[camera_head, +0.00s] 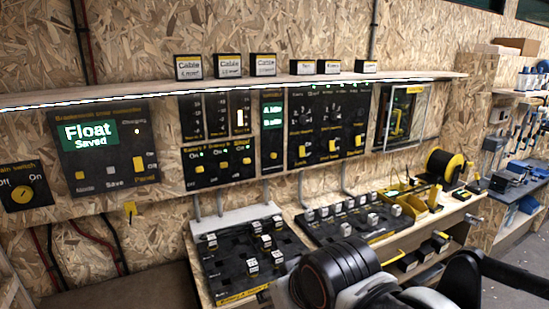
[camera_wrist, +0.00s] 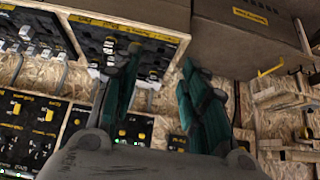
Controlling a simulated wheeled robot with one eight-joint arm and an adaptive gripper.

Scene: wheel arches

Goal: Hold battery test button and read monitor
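A dark monitor panel (camera_head: 102,155) is on the wall at the left of the head view. Its green screen (camera_head: 91,134) reads "Float Saved", with small buttons below. A narrow panel (camera_head: 272,132) right of it has a small green screen with two lines, seeming to read "A idle" and "B idle", and a yellow control underneath. I cannot tell which control is the battery test button. My gripper (camera_wrist: 160,60) is open and empty in the wrist view, its two dark green fingers apart. Its fingers do not show clearly in the head view; my arm covers the lower right.
A white-edged shelf (camera_head: 240,91) with labelled boxes runs above the panels. Below are sloped trays of small blocks (camera_head: 243,254) and a yellow-black cable reel (camera_head: 445,166). A rotary main switch (camera_head: 25,194) is at far left. In the wrist view, panels appear upside down.

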